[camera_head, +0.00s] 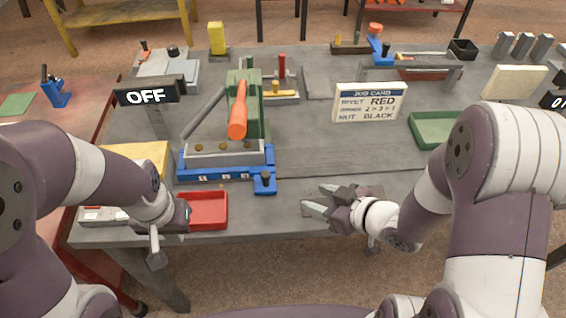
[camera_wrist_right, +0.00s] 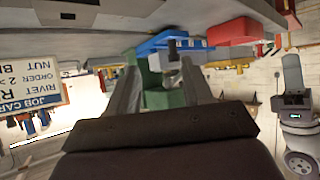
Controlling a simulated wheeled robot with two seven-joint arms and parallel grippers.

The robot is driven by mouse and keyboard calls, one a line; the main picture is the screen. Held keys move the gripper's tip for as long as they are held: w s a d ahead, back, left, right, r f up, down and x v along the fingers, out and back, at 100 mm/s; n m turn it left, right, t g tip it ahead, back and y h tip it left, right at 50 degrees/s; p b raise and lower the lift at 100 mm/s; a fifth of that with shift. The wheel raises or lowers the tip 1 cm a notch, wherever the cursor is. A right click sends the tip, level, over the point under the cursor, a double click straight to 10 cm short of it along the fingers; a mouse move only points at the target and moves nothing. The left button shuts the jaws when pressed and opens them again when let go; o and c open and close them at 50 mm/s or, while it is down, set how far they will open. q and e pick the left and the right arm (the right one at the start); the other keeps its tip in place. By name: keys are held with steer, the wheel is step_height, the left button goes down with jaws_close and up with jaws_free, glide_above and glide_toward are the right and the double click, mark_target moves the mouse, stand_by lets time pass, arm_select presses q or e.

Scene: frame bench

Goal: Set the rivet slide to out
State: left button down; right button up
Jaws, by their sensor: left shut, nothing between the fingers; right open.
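A blue slide base (camera_head: 222,175) with small number marks on its front lies under a green press with an orange handle (camera_head: 238,110). A dark-topped blue knob (camera_head: 265,180) stands at its right end; I take this to be the rivet slide. My right gripper (camera_head: 314,199) is open and empty, to the right of the knob and apart from it, its fingers pointing left. In the right wrist view the knob (camera_wrist_right: 173,50) shows beyond and between the open fingers. My left gripper (camera_head: 186,213) is shut and empty beside the red tray (camera_head: 209,211).
A job card (camera_head: 369,102) stands right of the press, reading rivet red, nut black. An OFF sign (camera_head: 147,96) stands at the left. A green tray (camera_head: 434,128) lies at the right.

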mark_target(268, 175)
steer(key=shift+n+y, duration=0.3)
steer(key=shift+y, duration=0.5)
steer(key=w+a, duration=0.2)
steer(key=a, duration=0.1)
steer(key=w+a+f, duration=0.1)
steer(key=w+a, duration=0.2)
steer(key=w+a+f, duration=0.1)
steer(key=w+a, duration=0.2)
steer(key=a, duration=0.1)
steer(key=shift+w+b, duration=0.15)
steer(key=shift+b, duration=0.15)
steer(key=shift+d+t, duration=0.1)
steer(key=shift+t, duration=0.2)
jaws_close()
